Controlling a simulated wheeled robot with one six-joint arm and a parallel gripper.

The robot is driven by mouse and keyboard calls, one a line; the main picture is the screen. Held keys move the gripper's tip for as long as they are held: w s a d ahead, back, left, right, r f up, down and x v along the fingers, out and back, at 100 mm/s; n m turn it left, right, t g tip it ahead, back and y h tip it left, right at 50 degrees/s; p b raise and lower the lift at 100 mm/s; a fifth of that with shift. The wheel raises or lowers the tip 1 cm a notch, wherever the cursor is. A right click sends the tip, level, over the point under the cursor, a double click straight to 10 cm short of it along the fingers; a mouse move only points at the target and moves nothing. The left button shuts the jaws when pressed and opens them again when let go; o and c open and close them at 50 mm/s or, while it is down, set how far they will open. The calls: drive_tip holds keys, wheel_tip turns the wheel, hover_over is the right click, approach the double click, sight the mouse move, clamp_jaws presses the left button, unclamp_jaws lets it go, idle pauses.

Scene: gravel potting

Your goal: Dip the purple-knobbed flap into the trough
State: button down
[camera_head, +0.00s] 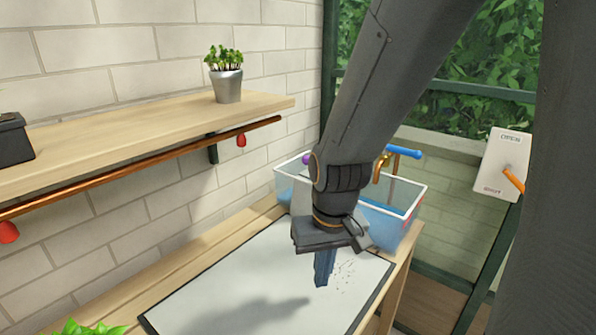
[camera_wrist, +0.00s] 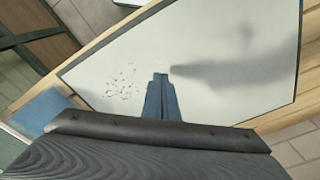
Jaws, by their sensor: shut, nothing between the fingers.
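The purple knob (camera_head: 307,158) shows only as a small patch at the back left of the trough, beside my arm. The trough (camera_head: 408,222) is a clear-walled tub with a pale rim and blue contents, at the far end of the bench. A blue corner at the left of the wrist view (camera_wrist: 42,108) may be part of it. My gripper (camera_head: 322,275) is shut and empty, pointing down above the white mat (camera_head: 215,300), in front of the trough. Its closed fingers also show in the wrist view (camera_wrist: 160,80).
Dark specks (camera_wrist: 122,82) lie on the mat near my gripper. A blue-handled tap (camera_head: 403,151) stands over the trough. A wall shelf (camera_head: 150,128) holds a potted plant (camera_head: 228,80). A switch box with an orange lever (camera_head: 513,180) is at right. Most of the mat is clear.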

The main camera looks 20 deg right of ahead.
sight(304, 162)
drive_tip(key=w+a+t, duration=0.1)
drive_tip(key=w+a, duration=0.1)
drive_tip(key=w, duration=0.1)
drive_tip(key=w+a+f+m+t, duration=0.1)
drive_tip(key=w+a+t, duration=0.1)
drive_tip(key=w+a, duration=0.1)
drive_tip(key=w+a+t+b, duration=0.1)
drive_tip(key=w+a, duration=0.1)
drive_tip(key=w, duration=0.3)
drive_tip(key=shift+w+a+f+t+y, duration=0.25)
drive_tip(key=shift+f+t+y, duration=0.05)
drive_tip(key=w+m+t, duration=0.1)
drive_tip(key=w, duration=0.1)
drive_tip(key=w+a+r+t+h, duration=0.1)
drive_tip(key=w+t, duration=0.1)
drive_tip(key=w, duration=0.1)
drive_tip(key=w+a+m+t+h+b, duration=0.1)
drive_tip(key=w, duration=0.1)
drive_tip(key=shift+w+a+r+m+t, duration=0.1)
drive_tip(key=shift+w+r+m+t, duration=0.05)
drive_tip(key=shift+w+m+t, duration=0.2)
drive_tip(key=s+d+r+m+t+h+b, duration=0.1)
drive_tip(key=s+r+m+t+h, duration=0.3)
drive_tip(key=r+h, duration=0.5)
drive_tip(key=s+h, duration=0.2)
drive_tip(key=h, duration=0.1)
drive_tip(key=shift+s+d+r+h+b, duration=0.2)
drive_tip(key=shift+s+d+h+b, duration=0.1)
drive_tip(key=shift+d+h+b, duration=0.1)
